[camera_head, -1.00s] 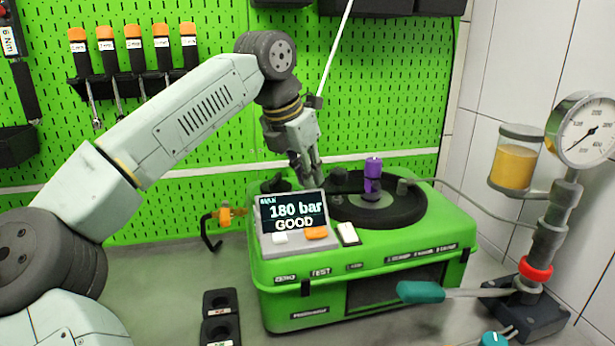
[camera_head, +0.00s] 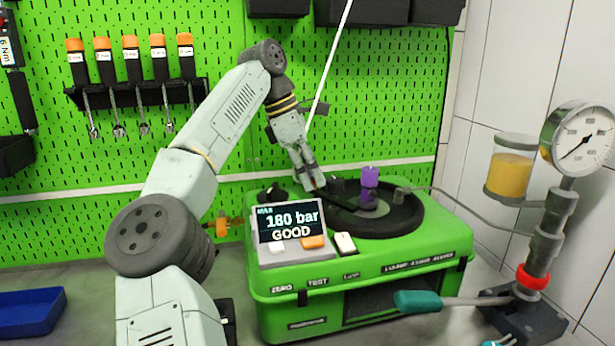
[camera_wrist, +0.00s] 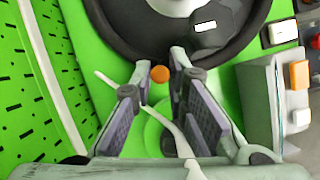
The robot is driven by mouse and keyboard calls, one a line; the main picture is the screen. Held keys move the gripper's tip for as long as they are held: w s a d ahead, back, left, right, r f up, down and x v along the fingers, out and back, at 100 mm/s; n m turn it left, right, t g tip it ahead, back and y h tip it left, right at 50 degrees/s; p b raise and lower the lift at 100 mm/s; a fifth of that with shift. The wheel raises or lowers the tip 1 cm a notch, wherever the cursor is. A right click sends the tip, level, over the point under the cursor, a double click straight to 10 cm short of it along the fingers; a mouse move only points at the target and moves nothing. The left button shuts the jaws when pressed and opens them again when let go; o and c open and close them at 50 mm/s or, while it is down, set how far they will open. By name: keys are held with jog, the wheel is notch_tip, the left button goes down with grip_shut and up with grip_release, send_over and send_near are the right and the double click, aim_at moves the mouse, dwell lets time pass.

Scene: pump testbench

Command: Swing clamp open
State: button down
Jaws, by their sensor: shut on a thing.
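The clamp (camera_head: 343,203) looks like a dark bar across the left side of the round black plate on the green test unit. My gripper (camera_head: 316,186) is at the bar's left end, pointing down. In the wrist view its two fingers (camera_wrist: 160,82) stand a little apart, with a small orange round end (camera_wrist: 160,74) between their tips; I take this as part of the clamp. The exact contact is hard to see. A purple-topped piece (camera_head: 370,177) stands upright near the plate's middle, right of my gripper.
The display box (camera_head: 290,225) reads "180 bar GOOD" and stands close in front of my gripper. A thin hose (camera_head: 455,204) runs right to the gauge stand (camera_head: 553,225). A teal-handled lever (camera_head: 420,300) sticks out in front. Wrenches hang on the green pegboard behind.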

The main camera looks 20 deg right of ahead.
jog(key=shift+w+d+m+g, duration=0.3)
jog(key=shift+d+m+g, duration=0.15)
jog(key=shift+m, duration=0.55)
jog(key=c, duration=1.8)
grip_release()
jog(key=shift+c, duration=0.2)
